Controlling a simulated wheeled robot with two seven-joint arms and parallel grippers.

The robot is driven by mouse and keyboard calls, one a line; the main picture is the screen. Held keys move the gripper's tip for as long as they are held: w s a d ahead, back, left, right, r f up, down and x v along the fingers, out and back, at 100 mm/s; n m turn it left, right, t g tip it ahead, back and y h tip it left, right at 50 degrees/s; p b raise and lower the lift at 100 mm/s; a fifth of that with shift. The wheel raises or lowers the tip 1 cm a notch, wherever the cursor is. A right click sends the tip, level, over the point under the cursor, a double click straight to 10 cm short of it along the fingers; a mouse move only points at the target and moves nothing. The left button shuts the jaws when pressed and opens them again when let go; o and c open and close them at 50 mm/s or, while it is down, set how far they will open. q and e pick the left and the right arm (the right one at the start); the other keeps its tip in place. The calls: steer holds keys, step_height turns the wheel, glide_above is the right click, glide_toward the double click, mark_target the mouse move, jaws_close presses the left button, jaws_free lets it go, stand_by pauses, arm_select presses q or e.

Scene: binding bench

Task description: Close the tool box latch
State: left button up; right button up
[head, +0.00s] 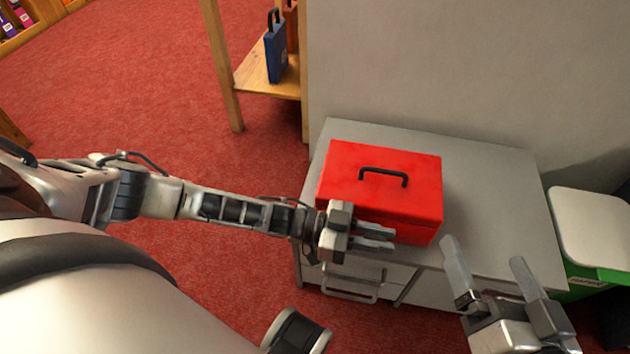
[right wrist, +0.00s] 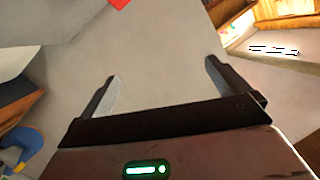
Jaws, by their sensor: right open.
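The red tool box (head: 400,205) with a black handle sits on the grey cabinet top, its lid down. Its latch cannot be made out; my left gripper covers part of the box's lower front. My left gripper (head: 394,241) is at that front, its two fingers close together and pointing right; whether they touch the box or are fully shut is unclear. My right gripper (head: 482,250) is open and empty, right of and nearer than the box. In the right wrist view its open fingers (right wrist: 161,70) show, with a red corner of the tool box (right wrist: 119,3) at the top edge.
The grey cabinet (head: 490,180) has drawers with handles at its front and stands against a pale wall (head: 450,70). Its top is free right of the box. A green bin with a white lid (head: 590,225) stands at right. A wooden shelf (head: 262,78) holds a blue case (head: 276,50).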

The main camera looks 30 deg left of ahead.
arm_select(q)
steer(key=p+v, duration=0.1)
steer(key=v, duration=1.4)
arm_select(e)
steer(key=shift+s+d+f+n+g+h, duration=0.2)
steer(key=shift+f+n+g+h, duration=0.1)
steer(key=shift+f, duration=0.25)
steer(key=shift+w, duration=0.1)
